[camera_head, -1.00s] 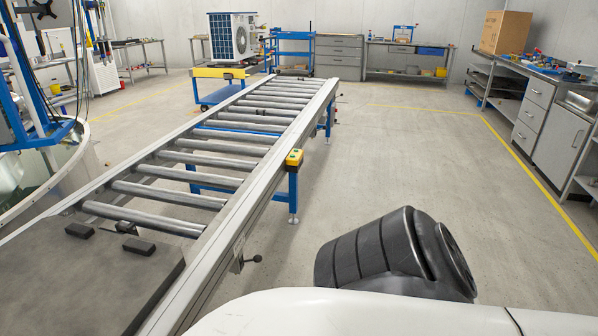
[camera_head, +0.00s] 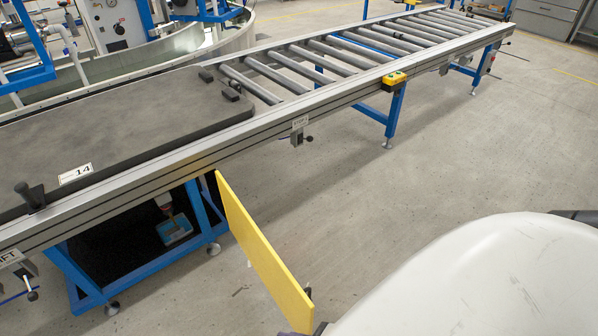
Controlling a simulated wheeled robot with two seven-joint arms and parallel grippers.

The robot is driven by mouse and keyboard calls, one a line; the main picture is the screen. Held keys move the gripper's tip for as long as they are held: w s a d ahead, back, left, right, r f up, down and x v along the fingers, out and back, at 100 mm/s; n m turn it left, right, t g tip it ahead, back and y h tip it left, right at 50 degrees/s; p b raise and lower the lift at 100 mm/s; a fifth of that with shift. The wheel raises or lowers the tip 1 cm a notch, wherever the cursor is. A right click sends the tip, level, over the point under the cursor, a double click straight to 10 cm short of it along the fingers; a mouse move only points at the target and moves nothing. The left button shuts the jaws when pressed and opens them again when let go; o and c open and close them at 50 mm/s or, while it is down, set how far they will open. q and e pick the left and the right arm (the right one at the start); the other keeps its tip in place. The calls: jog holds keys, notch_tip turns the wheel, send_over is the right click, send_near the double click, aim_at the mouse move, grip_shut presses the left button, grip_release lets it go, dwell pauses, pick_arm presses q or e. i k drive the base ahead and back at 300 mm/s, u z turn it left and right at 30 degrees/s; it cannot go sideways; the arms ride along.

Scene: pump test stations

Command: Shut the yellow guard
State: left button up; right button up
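The yellow guard (camera_head: 258,254) is a flat panel below the near side rail of the conveyor. It stands out from the frame into the aisle, swung open. Its far end meets the frame near a blue leg, and its near end, with a small dark part, points toward me at the bottom of the view. Behind it the space under the conveyor is open. Neither of my grippers shows. A white part of my own body fills the lower right.
The roller conveyor (camera_head: 345,52) runs to the upper right on blue legs. A grey plate (camera_head: 120,125) with a "14" label (camera_head: 75,173) covers its near end. A blue tray (camera_head: 175,230) lies underneath. A small lever (camera_head: 300,137) sticks out from the rail. Floor right of the guard is clear.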

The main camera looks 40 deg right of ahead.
aim_at(298, 308)
jog(key=k, duration=0.45)
jog(key=z, duration=2.25)
jog(key=i, duration=1.75)
jog(key=u, duration=2.15)
jog(key=k, duration=0.8)
jog(key=u, duration=0.55)
jog(key=i, duration=0.5)
jog(key=u, duration=0.05)
